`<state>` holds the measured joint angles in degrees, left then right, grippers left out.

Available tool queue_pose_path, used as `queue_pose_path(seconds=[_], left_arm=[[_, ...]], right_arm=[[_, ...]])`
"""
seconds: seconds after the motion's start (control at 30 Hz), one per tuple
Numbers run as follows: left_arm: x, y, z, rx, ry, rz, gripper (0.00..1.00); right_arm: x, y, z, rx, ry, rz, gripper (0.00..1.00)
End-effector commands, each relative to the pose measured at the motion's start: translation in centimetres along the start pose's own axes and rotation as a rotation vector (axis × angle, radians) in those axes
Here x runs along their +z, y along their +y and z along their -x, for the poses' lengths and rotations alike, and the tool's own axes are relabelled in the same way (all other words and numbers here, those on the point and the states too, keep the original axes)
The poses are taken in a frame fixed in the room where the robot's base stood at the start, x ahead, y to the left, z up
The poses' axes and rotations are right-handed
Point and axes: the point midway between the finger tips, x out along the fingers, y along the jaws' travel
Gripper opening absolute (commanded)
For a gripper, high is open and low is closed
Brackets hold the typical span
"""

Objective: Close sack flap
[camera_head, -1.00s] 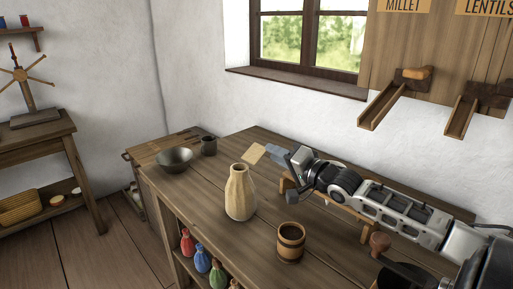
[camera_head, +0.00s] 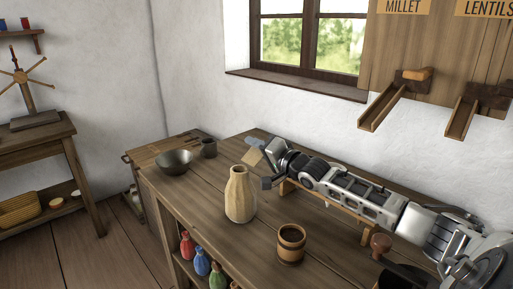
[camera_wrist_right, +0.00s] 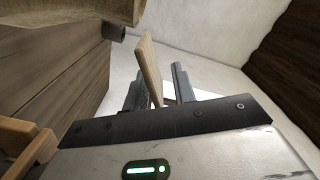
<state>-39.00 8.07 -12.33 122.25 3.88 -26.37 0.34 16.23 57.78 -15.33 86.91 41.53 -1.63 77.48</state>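A pale tan sack (camera_head: 240,196) stands upright on the wooden table. Its light flap (camera_head: 251,157) stands up just above and behind the neck; the join between them is not clear. My right gripper (camera_head: 259,149) is at the flap, reaching in from the right. In the right wrist view, the flap (camera_wrist_right: 150,68) stands between the two fingers of my right gripper (camera_wrist_right: 159,88). The left finger is close beside it, and a gap shows to the right finger, so the gripper is open. The sack (camera_wrist_right: 85,10) shows at the top left there. My left gripper is out of view.
A wooden mug (camera_head: 291,244) stands in front of my right arm. A metal bowl (camera_head: 174,161) and a dark cup (camera_head: 209,148) stand at the table's far left. A wooden rack (camera_head: 340,209) lies under my arm. The table left of the sack is clear.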

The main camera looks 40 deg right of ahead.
Motion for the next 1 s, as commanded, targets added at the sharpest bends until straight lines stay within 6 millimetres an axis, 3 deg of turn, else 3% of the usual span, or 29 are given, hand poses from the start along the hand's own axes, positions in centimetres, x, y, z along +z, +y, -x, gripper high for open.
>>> queue_pose_path(seconds=[0.03, 0.13, 0.17, 0.57, 1.0], left_arm=[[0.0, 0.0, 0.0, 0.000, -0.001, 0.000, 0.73], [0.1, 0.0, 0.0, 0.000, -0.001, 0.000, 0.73], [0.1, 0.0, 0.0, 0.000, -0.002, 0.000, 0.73], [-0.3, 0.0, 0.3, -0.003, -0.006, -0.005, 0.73], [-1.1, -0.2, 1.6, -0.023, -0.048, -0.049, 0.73]], right_arm=[[0.0, 0.0, 0.0, 0.000, 0.000, 0.000, 0.26], [0.0, 0.0, 0.0, 0.000, 0.000, 0.000, 0.01], [0.0, 0.0, 0.0, 0.000, 0.000, 0.000, 0.00], [-0.1, -0.4, 0.0, 0.000, 0.000, 0.040, 0.00], [0.2, -2.2, 0.0, 0.000, 0.000, 0.334, 0.00]])
